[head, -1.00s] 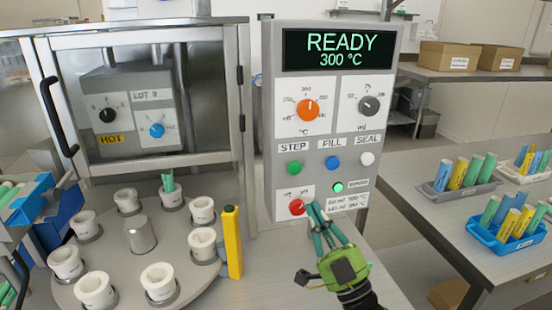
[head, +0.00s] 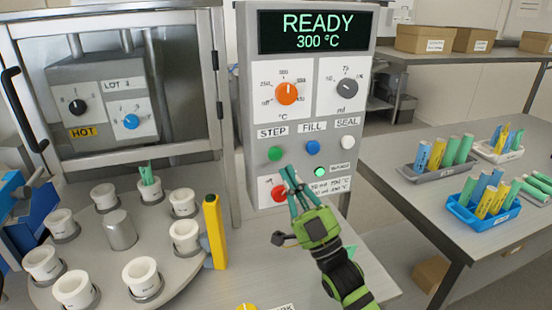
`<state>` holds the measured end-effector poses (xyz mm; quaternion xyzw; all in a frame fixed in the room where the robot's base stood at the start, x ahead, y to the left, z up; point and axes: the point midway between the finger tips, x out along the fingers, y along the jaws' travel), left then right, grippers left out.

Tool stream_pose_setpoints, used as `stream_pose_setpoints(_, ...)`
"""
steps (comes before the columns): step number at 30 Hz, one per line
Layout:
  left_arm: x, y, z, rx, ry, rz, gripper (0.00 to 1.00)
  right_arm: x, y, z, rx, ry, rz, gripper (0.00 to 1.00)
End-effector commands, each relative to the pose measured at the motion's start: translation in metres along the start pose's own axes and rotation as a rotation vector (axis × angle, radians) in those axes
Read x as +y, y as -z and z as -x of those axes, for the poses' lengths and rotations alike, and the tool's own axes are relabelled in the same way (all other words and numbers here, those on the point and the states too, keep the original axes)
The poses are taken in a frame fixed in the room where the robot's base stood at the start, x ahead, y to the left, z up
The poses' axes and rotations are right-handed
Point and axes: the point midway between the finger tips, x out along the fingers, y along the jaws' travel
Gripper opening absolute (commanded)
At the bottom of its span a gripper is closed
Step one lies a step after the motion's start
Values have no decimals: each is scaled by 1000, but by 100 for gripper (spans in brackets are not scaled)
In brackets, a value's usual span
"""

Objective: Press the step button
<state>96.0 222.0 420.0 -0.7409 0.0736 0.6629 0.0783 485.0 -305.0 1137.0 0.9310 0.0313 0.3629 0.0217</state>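The step button is a green round button (head: 276,154) under the STEP label on the grey control panel (head: 245,100). My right gripper (head: 288,171) is in front of the panel, with its fingertips just below and to the right of the step button. I cannot tell whether the fingertips touch the panel. Its teal fingers look close together, with nothing seen between them. They partly cover the area beside the red knob (head: 278,190). My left gripper does not show in the head view.
The panel's display (head: 315,31) reads READY, 300 °C. The blue FILL button (head: 312,147) and white SEAL button (head: 348,142) are right of the step button. A turntable (head: 190,268) with several white cups is at left, beside a yellow post (head: 215,232). Trays of tubes stand at right.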

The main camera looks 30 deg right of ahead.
Motion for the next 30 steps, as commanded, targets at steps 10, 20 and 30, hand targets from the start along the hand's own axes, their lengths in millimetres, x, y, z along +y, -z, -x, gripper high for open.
stream_pose_setpoints(10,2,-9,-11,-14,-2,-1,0,10,-26,-26,0,0,1,0)
stream_pose_setpoints(20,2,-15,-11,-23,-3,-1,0,12,-29,-30,-1,1,0,0)
stream_pose_setpoints(30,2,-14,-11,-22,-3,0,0,12,-28,-30,0,0,0,0)
